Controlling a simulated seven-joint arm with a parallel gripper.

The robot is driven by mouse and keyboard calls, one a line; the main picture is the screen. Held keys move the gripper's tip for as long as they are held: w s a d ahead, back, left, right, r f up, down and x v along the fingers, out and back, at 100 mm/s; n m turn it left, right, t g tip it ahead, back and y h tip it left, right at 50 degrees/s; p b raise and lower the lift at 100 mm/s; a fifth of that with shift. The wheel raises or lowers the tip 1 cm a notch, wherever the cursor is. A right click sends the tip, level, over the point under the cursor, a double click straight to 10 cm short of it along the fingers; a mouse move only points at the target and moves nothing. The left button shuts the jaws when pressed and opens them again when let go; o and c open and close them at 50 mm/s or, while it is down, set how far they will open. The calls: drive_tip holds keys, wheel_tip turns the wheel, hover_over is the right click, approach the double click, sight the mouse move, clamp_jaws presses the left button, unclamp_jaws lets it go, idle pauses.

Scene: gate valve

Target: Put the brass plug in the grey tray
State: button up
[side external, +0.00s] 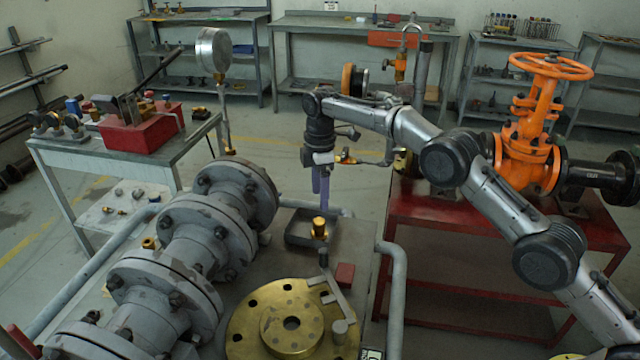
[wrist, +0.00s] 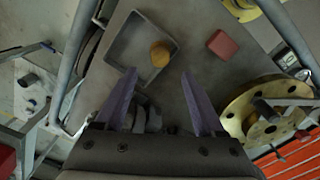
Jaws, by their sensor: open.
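The brass plug (side external: 319,227) stands upright inside the grey tray (side external: 297,240). In the wrist view, the plug (wrist: 160,54) is inside the grey tray (wrist: 117,52), near its right wall. My gripper (side external: 320,203) is above the tray with its purple fingers pointing down. In the wrist view, my gripper (wrist: 160,72) has its fingers spread wide apart, with nothing between the tips. The plug is apart from both fingers.
A red block (side external: 345,274) lies on the bench right of the tray; it also shows in the wrist view (wrist: 222,44). A large brass flange (side external: 262,325) lies in front. Grey flanged piping (side external: 190,240) runs along the left. An orange valve (side external: 530,150) stands at right.

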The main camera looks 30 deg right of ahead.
drive_tip(key=shift+r, duration=1.25)
drive_tip(key=s+d+r+m+t, duration=0.1)
drive_tip(key=s+d+r+m, duration=0.3)
drive_tip(key=s+r, duration=0.55)
drive_tip(key=s+d+r+m+t, duration=0.2)
drive_tip(key=s+d+r+m, duration=0.15)
drive_tip(key=s+r, duration=0.6)
drive_tip(key=s+d+f+m+t, duration=0.1)
drive_tip(key=s+d+f+m, duration=0.1)
drive_tip(key=s, duration=1.1)
drive_tip(key=s+d+f+m+t, duration=0.1)
drive_tip(key=s+f+m, duration=0.4)
drive_tip(key=s, duration=0.8)
drive_tip(key=shift+s+d+t, duration=0.3)
drive_tip(key=shift+s+d, duration=0.1)
drive_tip(key=shift+d, duration=0.15)
